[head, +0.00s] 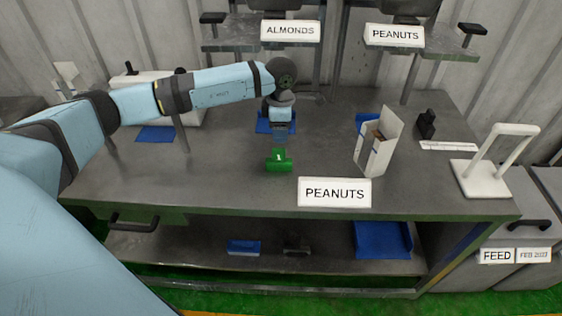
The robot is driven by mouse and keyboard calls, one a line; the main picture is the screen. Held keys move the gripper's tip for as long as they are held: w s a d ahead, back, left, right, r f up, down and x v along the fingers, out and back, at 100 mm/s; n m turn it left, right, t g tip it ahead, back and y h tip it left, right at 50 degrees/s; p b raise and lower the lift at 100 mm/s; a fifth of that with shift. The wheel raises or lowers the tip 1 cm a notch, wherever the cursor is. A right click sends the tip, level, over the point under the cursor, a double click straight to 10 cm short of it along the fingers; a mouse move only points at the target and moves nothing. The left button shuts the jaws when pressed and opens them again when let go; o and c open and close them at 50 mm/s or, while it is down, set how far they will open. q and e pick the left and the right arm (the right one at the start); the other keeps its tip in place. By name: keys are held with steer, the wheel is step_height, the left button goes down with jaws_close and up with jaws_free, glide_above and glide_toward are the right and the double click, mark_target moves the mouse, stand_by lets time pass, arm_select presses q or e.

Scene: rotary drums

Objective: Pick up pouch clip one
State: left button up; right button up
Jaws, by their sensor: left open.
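Pouch clip one is the small green clip (278,162) with a white "1" on it. It sits on the grey metal table near the middle of the head view. My left gripper (281,139) points down just above and behind the clip, and is open and empty. Its fingers are small and dark here, and the gap between them is hard to make out. I cannot tell whether they touch the clip. My right gripper is not in view.
Right of the clip stand a white open box (378,145) and a white "PEANUTS" sign (334,192) at the table's front edge. A blue tray (262,124) lies behind the gripper. A white stand (490,165) is at the far right. The table left of the clip is clear.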

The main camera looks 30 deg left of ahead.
mark_target(279, 149)
arm_select(q)
step_height(279, 149, down, 4)
steer(key=shift+f, duration=0.1)
steer(key=shift+s+a+f+p, duration=0.1)
steer(key=shift+f+p, duration=0.1)
steer(key=shift+f, duration=0.7)
steer(key=shift+s+d+f+p, duration=0.15)
steer(key=shift+f+p, duration=0.1)
steer(key=shift+f, duration=0.6)
steer(key=shift+s+a+f+p, duration=0.1)
steer(key=shift+a+f+p, duration=0.1)
steer(key=shift+f, duration=0.7)
jaws_close()
